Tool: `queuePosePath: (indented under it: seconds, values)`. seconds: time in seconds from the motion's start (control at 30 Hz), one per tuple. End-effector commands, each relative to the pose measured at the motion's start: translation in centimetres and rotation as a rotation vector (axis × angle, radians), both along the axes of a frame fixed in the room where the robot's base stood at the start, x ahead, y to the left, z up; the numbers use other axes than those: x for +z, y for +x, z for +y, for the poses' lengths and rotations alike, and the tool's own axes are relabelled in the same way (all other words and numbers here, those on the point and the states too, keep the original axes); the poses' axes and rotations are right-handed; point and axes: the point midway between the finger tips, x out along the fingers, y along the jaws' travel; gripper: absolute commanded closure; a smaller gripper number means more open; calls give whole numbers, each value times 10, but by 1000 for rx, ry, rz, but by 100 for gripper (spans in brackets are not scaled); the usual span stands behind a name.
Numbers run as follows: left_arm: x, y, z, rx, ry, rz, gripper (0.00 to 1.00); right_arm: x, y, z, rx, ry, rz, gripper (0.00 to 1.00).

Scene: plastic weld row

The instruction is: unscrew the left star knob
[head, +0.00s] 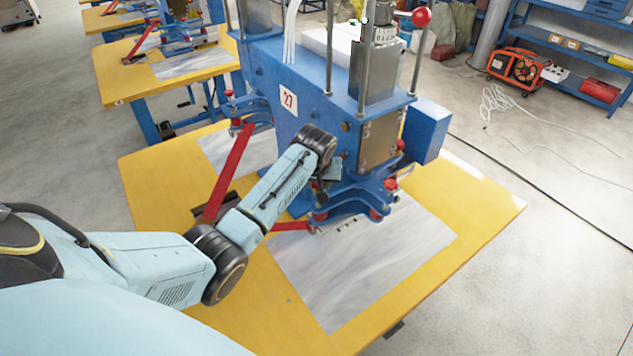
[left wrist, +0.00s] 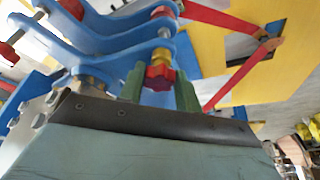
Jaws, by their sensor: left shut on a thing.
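In the left wrist view, a red star knob (left wrist: 160,77) sits below a blue bracket (left wrist: 120,42) of the press. The green fingers of my left gripper (left wrist: 160,92) stand on either side of it, shut on the knob. In the head view my left gripper (head: 329,178) is at the lower front of the blue press (head: 315,105) marked 27, partly hidden by my wrist. The held knob is not clear there. Another red knob (head: 391,184) shows to the right on the press. My right gripper is in neither view.
The press stands on a yellow table (head: 480,195) with a grey sheet (head: 350,285) in front. A blue box (head: 427,130) juts out at the press's right. The table's front right is clear.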

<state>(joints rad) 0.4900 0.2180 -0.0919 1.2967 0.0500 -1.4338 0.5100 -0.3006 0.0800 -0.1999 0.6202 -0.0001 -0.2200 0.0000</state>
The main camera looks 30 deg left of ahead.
Motion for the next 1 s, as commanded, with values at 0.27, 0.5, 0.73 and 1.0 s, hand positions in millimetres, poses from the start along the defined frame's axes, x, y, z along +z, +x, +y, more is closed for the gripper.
queuePosePath:
  seconds: [0.27,0.5,0.73,1.0]
  values:
    - [3,5,-2,424,0,-7,86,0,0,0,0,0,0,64]
    - [3,5,-1,655,4,-8,86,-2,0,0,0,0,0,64]
    - [11,6,-1,651,3,-10,86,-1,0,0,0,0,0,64]
    - [22,5,-2,650,2,-7,86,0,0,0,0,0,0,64]
